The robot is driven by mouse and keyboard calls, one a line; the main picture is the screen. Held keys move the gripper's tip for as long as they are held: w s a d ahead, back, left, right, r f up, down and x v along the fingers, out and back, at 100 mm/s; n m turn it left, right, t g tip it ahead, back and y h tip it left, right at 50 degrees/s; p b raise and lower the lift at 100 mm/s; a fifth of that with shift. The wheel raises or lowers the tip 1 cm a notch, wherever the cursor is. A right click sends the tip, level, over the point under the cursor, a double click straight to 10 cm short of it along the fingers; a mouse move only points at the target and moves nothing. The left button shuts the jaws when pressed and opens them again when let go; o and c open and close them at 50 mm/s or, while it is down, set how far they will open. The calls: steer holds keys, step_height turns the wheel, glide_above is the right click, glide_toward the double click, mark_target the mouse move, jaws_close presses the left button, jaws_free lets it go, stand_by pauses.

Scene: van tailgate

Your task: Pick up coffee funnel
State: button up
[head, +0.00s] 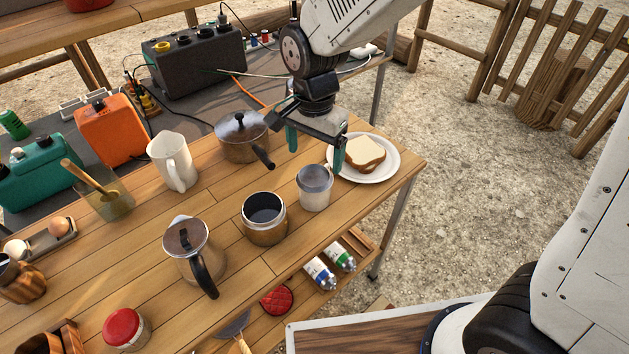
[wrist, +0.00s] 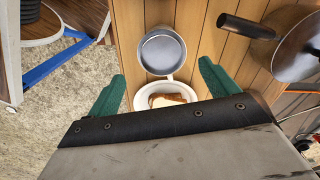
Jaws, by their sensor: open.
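A grey metal cup-shaped piece (head: 314,188) stands upright on the wooden table near its right edge; it looks like the coffee funnel, though I cannot be sure. In the wrist view I look down into its round open top (wrist: 162,52), with a small tab or handle at its rim. My gripper (head: 315,158) is open and empty above and just behind it. In the wrist view the two green fingers of my gripper (wrist: 162,85) are wide apart, with the piece beyond them and not between the tips.
A white plate (head: 383,172) with a sandwich (head: 362,152) is close behind on the right. An open pot base (head: 264,222) stands to the left, with a lidded jug (head: 190,262) beyond. A lidded saucepan (head: 238,150) is behind left, its handle pointing toward the funnel.

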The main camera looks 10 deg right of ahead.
mark_target(314, 181)
steer(key=f, duration=0.5)
steer(key=shift+w+f, duration=0.2)
steer(key=shift+f, duration=0.05)
steer(key=c, duration=1.1)
